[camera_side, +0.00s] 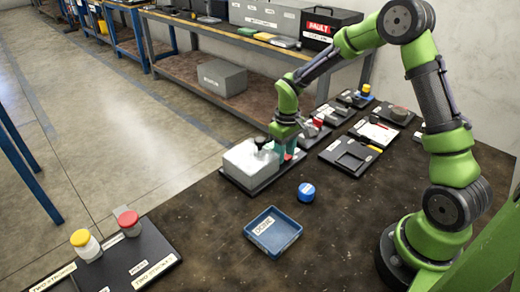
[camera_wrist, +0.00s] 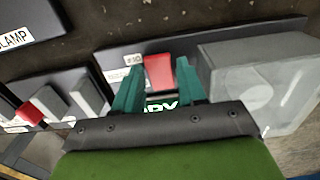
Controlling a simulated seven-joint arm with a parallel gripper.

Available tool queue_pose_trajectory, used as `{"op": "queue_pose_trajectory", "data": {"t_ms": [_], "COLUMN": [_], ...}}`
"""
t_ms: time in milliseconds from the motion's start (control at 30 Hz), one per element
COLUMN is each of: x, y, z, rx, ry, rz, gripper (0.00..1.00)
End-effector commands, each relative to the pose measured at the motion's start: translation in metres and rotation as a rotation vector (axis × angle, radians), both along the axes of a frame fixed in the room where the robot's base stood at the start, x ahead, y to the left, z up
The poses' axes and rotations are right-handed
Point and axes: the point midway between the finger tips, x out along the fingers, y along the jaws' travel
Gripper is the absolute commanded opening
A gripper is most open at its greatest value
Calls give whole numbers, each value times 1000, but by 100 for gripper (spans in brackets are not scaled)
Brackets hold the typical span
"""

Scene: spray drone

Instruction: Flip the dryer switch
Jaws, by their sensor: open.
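The dryer switch is a red rocker (camera_wrist: 159,72) on a dark panel, with a partly hidden "DRY" label (camera_wrist: 162,105) just below it in the wrist view. My gripper (camera_wrist: 157,66) is open, with one teal finger on each side of the red rocker. Whether the fingers touch it I cannot tell.
Another panel with grey rockers (camera_wrist: 48,102) and a red one (camera_wrist: 28,115) lies close on the left in the wrist view. A blue tray (camera_side: 272,232) and a blue round lid (camera_side: 306,192) lie on the dark table, with bare surface around them.

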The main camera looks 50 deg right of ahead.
Motion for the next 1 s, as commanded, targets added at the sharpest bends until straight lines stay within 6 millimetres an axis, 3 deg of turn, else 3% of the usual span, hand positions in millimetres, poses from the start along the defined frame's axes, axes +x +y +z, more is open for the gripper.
{"op": "queue_pose_trajectory", "data": {"t_ms": [33,300,1000], "x": [0,0,-3], "y": [0,0,0], "z": [0,1,1], "rx": [0,0,-1], "ry": [0,-1,-136], "rz": [0,0,3], "gripper": [37,0,0]}}
